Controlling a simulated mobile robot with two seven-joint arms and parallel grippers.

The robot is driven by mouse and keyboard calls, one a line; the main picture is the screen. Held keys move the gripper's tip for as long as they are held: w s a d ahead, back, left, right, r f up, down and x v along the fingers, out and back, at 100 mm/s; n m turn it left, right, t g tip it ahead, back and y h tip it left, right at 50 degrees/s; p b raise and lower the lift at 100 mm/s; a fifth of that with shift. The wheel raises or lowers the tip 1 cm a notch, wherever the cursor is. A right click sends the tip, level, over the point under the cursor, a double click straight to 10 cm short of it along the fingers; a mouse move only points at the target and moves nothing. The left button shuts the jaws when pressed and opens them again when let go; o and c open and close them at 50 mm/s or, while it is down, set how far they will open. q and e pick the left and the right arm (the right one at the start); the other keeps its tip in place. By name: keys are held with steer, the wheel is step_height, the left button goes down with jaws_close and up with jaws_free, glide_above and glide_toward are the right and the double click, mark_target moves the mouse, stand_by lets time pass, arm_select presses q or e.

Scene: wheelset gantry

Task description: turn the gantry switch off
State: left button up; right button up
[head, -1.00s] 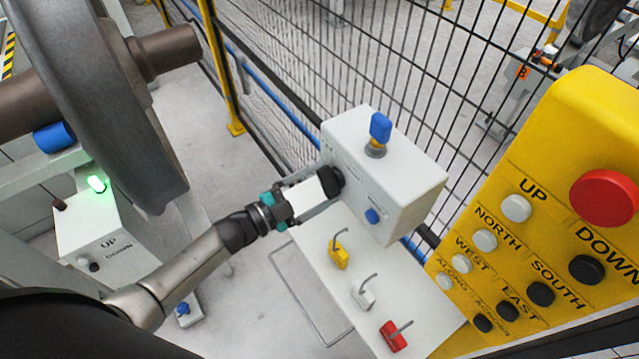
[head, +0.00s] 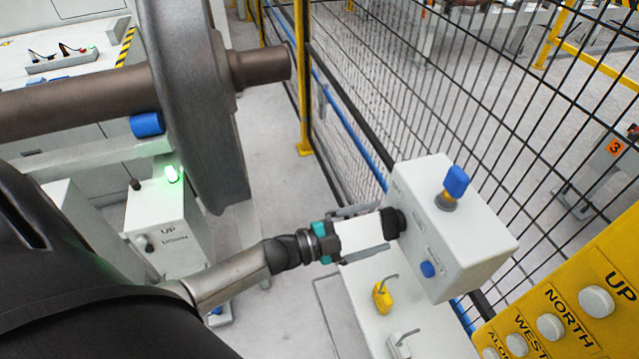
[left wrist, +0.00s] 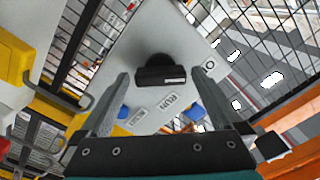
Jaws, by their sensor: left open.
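A grey control box (head: 480,260) stands by the mesh fence. A black knob (head: 397,221) sits on its left side, likely the gantry switch; the task's name is not legible on it. My left gripper (head: 378,228) is at this side of the box, its fingers pointing at the knob. In the left wrist view the open fingers (left wrist: 160,88) lie to either side of the black knob (left wrist: 158,66), with visible gaps. A label reading RUN (left wrist: 170,102) is near it. I cannot tell the knob's exact setting. My right gripper is not in view.
The box also carries a blue key-like knob (head: 456,182) on top and a blue button (head: 427,269). A yellow padlock (head: 382,297) hangs below. A yellow button panel (head: 570,310) is at the lower right, a wheelset (head: 195,90) at the left, the fence (head: 450,90) behind.

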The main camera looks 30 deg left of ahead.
arm_select(q)
steer(key=b+v, duration=0.1)
steer(key=v, duration=1.2)
steer(key=shift+s+a, duration=0.2)
steer(key=shift+s, duration=0.05)
